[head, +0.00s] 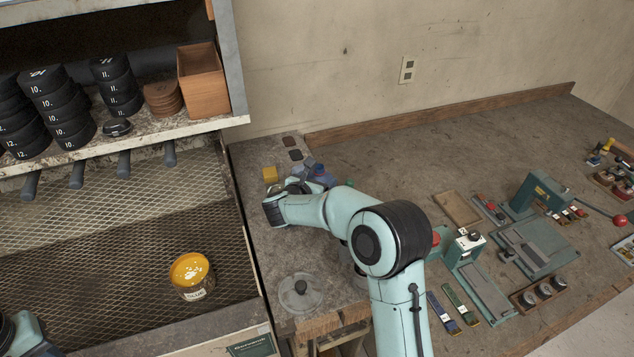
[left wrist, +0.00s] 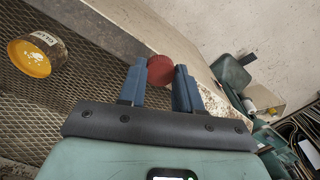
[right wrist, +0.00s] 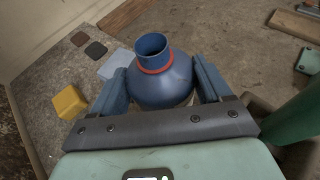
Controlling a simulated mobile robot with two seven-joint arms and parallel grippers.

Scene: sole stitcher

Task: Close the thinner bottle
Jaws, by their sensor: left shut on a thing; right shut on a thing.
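The blue bottle (right wrist: 160,80) has a rounded body, a narrow open neck and a red ring round the neck. My right gripper (right wrist: 160,70) is shut on its body, one finger on each side. In the head view the right arm partly hides the bottle (head: 320,174) at the back of the stone-topped counter. A round dark red cap (left wrist: 160,70) sits between the fingers of my left gripper (left wrist: 158,80), which is shut on it. The left gripper's fingers are outside the head view; only a bit of my left arm shows at its lower left corner.
A yellow block (head: 270,174) stands left of the bottle. A glue pot (head: 192,277) with a yellow top stands on the mesh shelf. A grey round lid (head: 299,292) lies at the counter's front. Tools and a green press (head: 537,193) occupy the right bench.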

